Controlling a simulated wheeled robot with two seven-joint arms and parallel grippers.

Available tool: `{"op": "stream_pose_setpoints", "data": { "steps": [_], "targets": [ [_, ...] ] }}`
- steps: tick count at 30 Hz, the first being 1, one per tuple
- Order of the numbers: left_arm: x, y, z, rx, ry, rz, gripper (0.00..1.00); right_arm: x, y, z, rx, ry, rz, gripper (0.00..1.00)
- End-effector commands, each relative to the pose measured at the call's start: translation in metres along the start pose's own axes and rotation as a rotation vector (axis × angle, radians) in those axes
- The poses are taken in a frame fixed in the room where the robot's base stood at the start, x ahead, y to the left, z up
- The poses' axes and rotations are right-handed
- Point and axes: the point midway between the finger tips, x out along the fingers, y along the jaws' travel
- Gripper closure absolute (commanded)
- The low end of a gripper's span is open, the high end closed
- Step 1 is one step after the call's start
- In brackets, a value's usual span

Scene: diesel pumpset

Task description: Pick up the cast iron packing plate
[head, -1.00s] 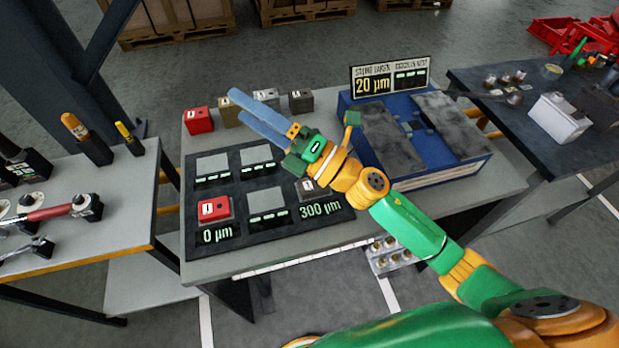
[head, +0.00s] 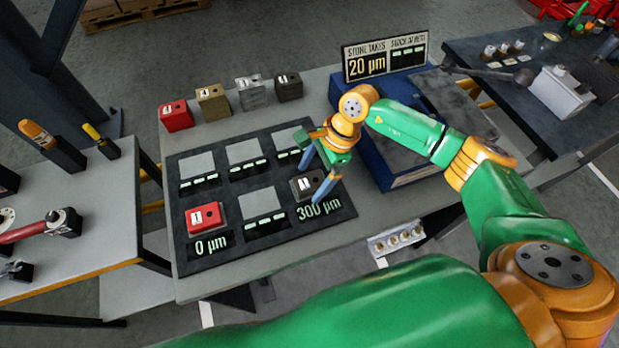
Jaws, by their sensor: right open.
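A dark grey block (head: 301,183), which looks like the cast iron packing plate, sits on the front right pad of the black board (head: 180,245), above the 300 µm readout. My right gripper (head: 311,186) points down at this block, with one blue finger at its far side and one at its near right side. The fingers are apart; I cannot tell whether they touch the block. A similar dark grey block (head: 289,87) stands at the right end of the back row. My left gripper is not in view.
A red block (head: 205,217) sits on the board's front left pad, above 0 µm. Red (head: 175,116), brass (head: 212,104) and light grey (head: 250,93) blocks stand behind the board. A blue machine (head: 385,175) with a 20 µm sign (head: 366,66) is to the right, partly behind my arm.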

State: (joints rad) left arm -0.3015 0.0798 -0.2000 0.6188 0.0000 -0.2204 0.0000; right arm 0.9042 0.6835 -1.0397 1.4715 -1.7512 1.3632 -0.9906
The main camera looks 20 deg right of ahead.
Motion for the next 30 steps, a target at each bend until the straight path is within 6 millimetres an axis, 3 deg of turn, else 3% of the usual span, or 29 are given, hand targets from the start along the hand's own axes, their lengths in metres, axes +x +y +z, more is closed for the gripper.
{"op": "stream_pose_setpoints", "data": {
  "steps": [3,12,14,24,30],
  "targets": [
    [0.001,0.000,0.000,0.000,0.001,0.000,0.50,0.000,0.000,0.000,0.000,-0.001,0.000,0.05],
    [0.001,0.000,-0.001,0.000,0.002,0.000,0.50,0.000,0.000,0.000,0.000,-0.002,0.000,0.86],
    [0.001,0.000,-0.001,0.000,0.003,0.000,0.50,0.000,0.000,0.000,0.000,-0.002,-0.001,1.00],
    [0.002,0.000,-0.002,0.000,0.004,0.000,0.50,-0.001,-0.001,0.001,0.000,-0.004,-0.002,1.00],
    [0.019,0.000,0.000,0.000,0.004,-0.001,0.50,-0.019,-0.002,0.008,-0.004,-0.004,-0.008,1.00]
  ]
}}
